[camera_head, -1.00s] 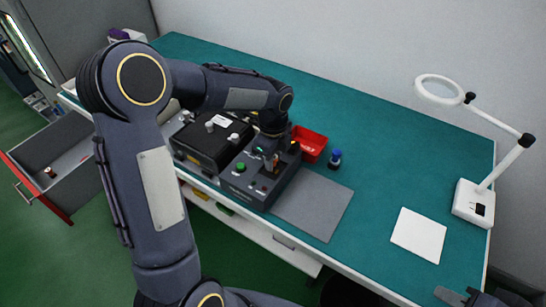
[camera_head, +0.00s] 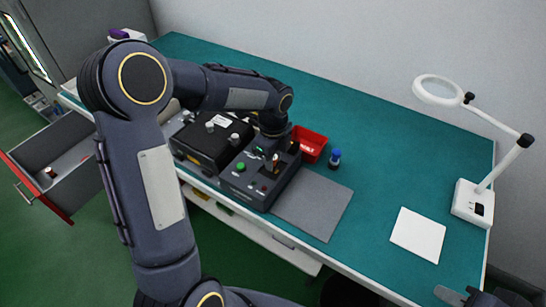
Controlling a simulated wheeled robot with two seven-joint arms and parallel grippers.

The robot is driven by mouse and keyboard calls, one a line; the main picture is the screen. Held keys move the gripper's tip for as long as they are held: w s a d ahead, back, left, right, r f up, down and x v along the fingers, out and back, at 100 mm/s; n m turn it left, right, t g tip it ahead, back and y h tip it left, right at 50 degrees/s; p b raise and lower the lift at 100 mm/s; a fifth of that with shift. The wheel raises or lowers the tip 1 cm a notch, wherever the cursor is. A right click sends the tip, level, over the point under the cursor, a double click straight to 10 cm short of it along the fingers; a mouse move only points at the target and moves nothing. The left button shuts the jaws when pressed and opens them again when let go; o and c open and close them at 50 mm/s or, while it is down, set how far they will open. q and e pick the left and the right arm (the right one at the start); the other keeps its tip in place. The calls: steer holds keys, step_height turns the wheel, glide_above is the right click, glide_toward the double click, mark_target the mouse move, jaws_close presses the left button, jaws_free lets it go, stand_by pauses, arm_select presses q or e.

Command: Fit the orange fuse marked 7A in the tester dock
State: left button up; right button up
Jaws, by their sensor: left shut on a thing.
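The tester dock (camera_head: 245,188) is a dark box with a green button on top, at the near edge of the bench. My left gripper (camera_head: 275,162) points down just above the right part of its top. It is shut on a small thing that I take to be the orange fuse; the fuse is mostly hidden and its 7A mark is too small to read. I cannot tell whether the fuse touches the dock. My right gripper (camera_head: 452,295) is at the bottom right edge, partly cut off, and its jaws are unclear.
A black box with knobs (camera_head: 205,148) stands left of the dock. A red bin (camera_head: 312,142) and a blue-capped bottle (camera_head: 335,158) stand behind it. A grey mat (camera_head: 315,205), white sheet (camera_head: 418,235) and magnifier lamp (camera_head: 473,200) lie rightward. A drawer (camera_head: 50,180) is open at left.

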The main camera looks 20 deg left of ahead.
arm_select(q)
steer(key=shift+f, duration=0.5)
stand_by(0.9)
steer(key=o, duration=1)
steer(key=shift+r, duration=0.1)
steer(key=shift+r+p, duration=1.8)
steer(key=shift+r, duration=0.65)
steer(key=shift+r+p, duration=1.7)
steer(key=shift+r, duration=0.3)
